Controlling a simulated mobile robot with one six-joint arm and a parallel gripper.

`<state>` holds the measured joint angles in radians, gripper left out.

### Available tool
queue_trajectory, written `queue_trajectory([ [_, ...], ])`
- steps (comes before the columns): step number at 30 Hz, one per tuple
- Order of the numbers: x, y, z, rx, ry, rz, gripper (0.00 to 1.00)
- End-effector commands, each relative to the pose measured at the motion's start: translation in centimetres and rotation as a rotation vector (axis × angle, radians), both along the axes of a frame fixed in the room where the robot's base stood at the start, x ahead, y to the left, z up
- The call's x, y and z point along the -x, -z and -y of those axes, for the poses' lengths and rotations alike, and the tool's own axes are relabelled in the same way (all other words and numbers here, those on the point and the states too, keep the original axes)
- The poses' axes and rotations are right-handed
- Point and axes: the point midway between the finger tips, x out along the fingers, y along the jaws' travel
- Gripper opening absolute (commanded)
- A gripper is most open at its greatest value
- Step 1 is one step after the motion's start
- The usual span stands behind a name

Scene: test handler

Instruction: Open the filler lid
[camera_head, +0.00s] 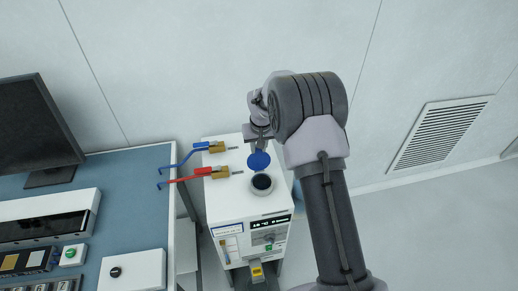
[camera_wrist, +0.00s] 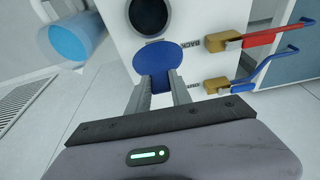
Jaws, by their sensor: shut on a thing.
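The white machine (camera_head: 223,197) has a round dark filler opening (camera_head: 262,182) on its top, uncovered. The blue filler lid (camera_head: 258,160) is tilted up at the far side of the opening. In the wrist view the lid (camera_wrist: 158,54) is a blue disc with a tab, beside the dark opening (camera_wrist: 148,14). My gripper (camera_wrist: 160,84) is shut on the lid's tab, one finger on each side. In the head view my gripper (camera_head: 259,143) is small and partly hidden by the wrist, just above the lid.
A blue-handled valve (camera_head: 215,147) and a red-handled valve (camera_head: 217,172) stick out left of the lid. A container with blue liquid (camera_wrist: 68,42) stands at the left in the wrist view. A bench (camera_head: 130,170) with a monitor (camera_head: 38,125) lies left of the machine.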

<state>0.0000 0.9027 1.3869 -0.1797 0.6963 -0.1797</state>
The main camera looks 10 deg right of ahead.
Motion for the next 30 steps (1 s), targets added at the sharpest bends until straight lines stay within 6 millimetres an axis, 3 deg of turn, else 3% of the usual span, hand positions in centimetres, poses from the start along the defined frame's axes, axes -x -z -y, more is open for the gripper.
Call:
queue_trajectory([
  [1, 0.54, 1.04, 0.01, 0.000, 0.000, -0.017, 0.00],
  [17, 0.64, 1.04, 0.01, 0.000, 0.000, -0.020, 0.00],
  [18, 0.63, 1.05, 0.01, 0.000, 0.000, -0.020, 0.33],
  [20, 0.65, 1.06, 0.00, 0.000, 0.001, -0.021, 0.45],
  [30, 0.43, 0.09, 0.00, 0.000, 0.000, -0.011, 0.47],
])
